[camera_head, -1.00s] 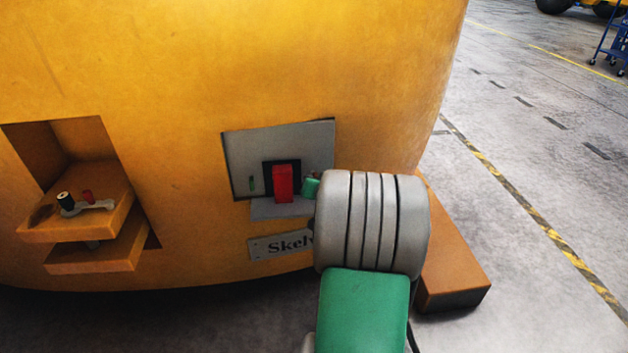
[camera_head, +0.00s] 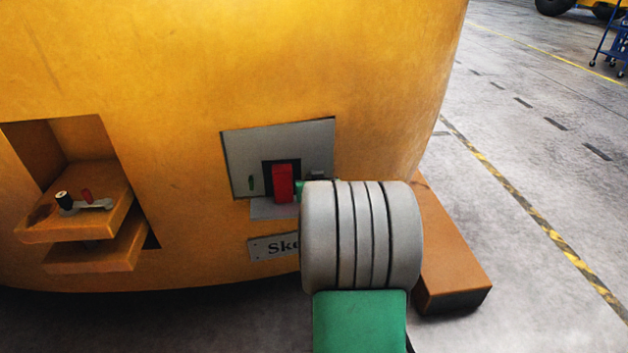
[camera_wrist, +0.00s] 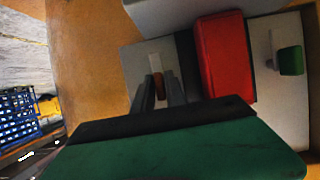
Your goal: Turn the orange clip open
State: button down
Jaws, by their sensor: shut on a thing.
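The orange clip (camera_wrist: 158,86) shows in the wrist view as a small dark orange-brown piece on a pale panel, with a whitish piece beside it. My gripper (camera_wrist: 161,88) is shut on the clip, one dark finger on each side. The fingers partly hide it, so how far it is turned cannot be told. In the head view my wrist covers the clip and fingertips. The grey panel (camera_head: 240,150) is recessed in the yellow casting (camera_head: 380,80).
A red block (camera_wrist: 224,55) stands close beside my fingers; it also shows in the head view (camera_head: 283,184). A green piece (camera_wrist: 291,60) sits beyond it. A nameplate (camera_head: 268,248) is below the panel. A ledge (camera_head: 75,225) at left holds small parts.

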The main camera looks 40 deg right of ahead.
jog(key=c, duration=1.5)
grip_release()
jog(key=p+v, duration=0.2)
jog(key=v, duration=0.5)
jog(key=shift+s+a+r, duration=0.15)
jog(key=shift+s+a, duration=0.1)
jog(key=shift+s, duration=0.05)
